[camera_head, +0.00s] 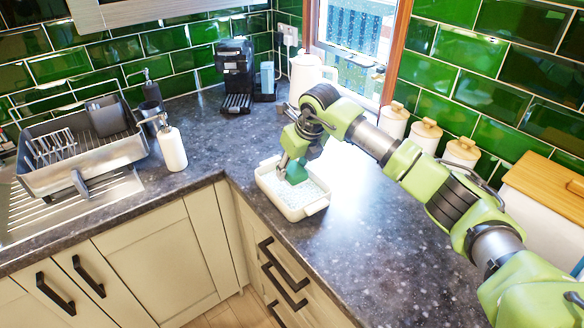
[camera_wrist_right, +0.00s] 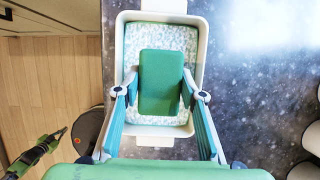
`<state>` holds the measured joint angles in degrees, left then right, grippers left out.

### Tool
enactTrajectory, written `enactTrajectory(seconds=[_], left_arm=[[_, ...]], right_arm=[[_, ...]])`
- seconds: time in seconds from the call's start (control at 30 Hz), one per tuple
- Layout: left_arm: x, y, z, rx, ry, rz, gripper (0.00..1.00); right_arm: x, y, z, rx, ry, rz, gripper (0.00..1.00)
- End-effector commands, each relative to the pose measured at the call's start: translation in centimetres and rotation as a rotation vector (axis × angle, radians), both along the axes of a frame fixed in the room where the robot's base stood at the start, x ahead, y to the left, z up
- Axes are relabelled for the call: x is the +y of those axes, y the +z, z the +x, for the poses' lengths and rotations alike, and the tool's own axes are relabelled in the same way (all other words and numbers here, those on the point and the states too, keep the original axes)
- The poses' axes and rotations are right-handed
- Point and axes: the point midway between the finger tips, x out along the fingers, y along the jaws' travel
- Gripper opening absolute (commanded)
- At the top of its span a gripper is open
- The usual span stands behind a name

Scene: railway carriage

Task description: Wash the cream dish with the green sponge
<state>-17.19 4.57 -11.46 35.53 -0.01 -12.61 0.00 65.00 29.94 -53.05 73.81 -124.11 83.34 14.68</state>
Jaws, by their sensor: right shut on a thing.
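The cream dish (camera_head: 306,208) is rectangular with a handle at each end and stands on the dark worktop near its front edge. Its inside has a white and pale blue-green speckled surface; it also shows in the right wrist view (camera_wrist_right: 197,60). My right gripper (camera_head: 292,168) points down over the dish. It is shut on the green sponge (camera_wrist_right: 160,80), with a finger on each side. The sponge (camera_head: 297,174) is over the inside of the dish; I cannot tell whether it touches the bottom. A green and dark part at the lower left of the wrist view may be my left gripper (camera_wrist_right: 55,136).
A dish rack (camera_head: 70,180) stands on the draining board at left, with a white soap bottle (camera_head: 172,150) beside it. A coffee machine (camera_head: 236,75), a white kettle (camera_head: 306,72) and lidded canisters (camera_head: 425,136) line the wall. The worktop (camera_head: 350,235) right of the dish is clear.

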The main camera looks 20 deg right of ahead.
Motion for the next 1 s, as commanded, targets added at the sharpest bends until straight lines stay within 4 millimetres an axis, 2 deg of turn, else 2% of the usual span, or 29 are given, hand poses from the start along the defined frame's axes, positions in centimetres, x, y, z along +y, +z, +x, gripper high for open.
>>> enactTrajectory(seconds=[1.0], left_arm=[[0.0, -2.0, 0.0, 0.0, 0.0, 0.0, 0.0]], right_arm=[[0.0, -2.7, 0.0, 0.0, -0.001, 0.0, 0.2]])
